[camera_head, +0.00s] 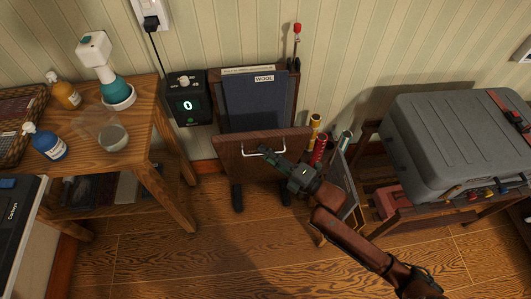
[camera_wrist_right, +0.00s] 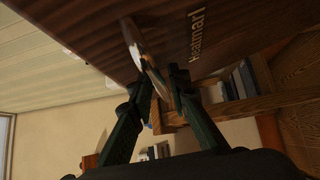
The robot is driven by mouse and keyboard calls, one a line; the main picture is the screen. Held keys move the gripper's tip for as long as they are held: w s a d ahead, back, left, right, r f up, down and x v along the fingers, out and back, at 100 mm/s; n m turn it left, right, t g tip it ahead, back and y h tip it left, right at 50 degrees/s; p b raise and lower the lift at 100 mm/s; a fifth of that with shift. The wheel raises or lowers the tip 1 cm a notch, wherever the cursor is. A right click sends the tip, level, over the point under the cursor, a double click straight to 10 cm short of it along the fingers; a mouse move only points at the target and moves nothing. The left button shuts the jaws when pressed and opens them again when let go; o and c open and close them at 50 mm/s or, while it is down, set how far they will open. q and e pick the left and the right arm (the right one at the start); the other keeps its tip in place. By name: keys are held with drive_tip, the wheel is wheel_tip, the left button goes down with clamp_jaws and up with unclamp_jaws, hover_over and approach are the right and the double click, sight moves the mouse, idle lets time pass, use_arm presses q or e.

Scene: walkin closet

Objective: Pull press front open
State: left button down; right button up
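The trouser press stands against the wall, with a dark padded back (camera_head: 255,103) under a "WOOL" label. Its brown wooden front (camera_head: 232,150) stands tilted forward from the back, so it is partly open at the top. A pale metal handle (camera_head: 247,152) is on the front's outer face. My right gripper (camera_head: 266,153) is at this handle. In the right wrist view, the handle (camera_wrist_right: 135,42) passes between the two dark fingertips (camera_wrist_right: 163,76), which look closed around it; the wooden front (camera_wrist_right: 200,28) fills the top. My left gripper is not in view.
A wooden table (camera_head: 150,135) with bottles stands at left. A black box with a dial (camera_head: 187,100) is beside the press. An open-framed stand (camera_head: 345,190) with rolled tubes is close at right. A grey case (camera_head: 450,140) rests on a rack farther right. The floor in front is clear.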

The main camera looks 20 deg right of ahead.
drive_tip(key=shift+c, duration=0.5)
clamp_jaws()
